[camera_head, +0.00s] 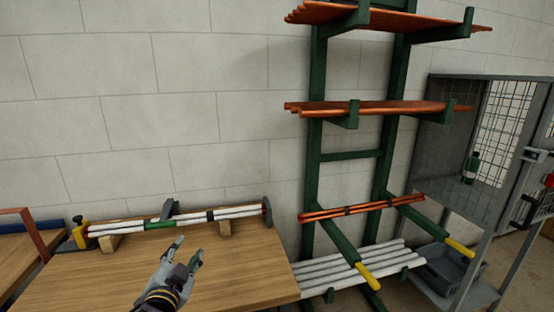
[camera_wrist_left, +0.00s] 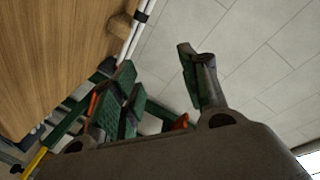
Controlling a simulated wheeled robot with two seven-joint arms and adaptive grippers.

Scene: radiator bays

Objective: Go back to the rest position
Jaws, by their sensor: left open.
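My left gripper (camera_head: 187,262) is open and empty above the wooden workbench (camera_head: 110,281) in the head view. Its fingers point up and to the right, towards the white pipes (camera_head: 190,221) at the back of the bench. In the left wrist view the gripper's fingers (camera_wrist_left: 160,85) stand apart with nothing between them. My right gripper is not in view.
A green rack (camera_head: 312,160) holding copper pipes (camera_head: 380,107) and white pipes (camera_head: 350,268) stands right of the bench. Its yellow-tipped arms (camera_head: 368,277) stick out forward. A mesh cage (camera_head: 440,140) with a grey bin (camera_head: 446,265) stands at the right.

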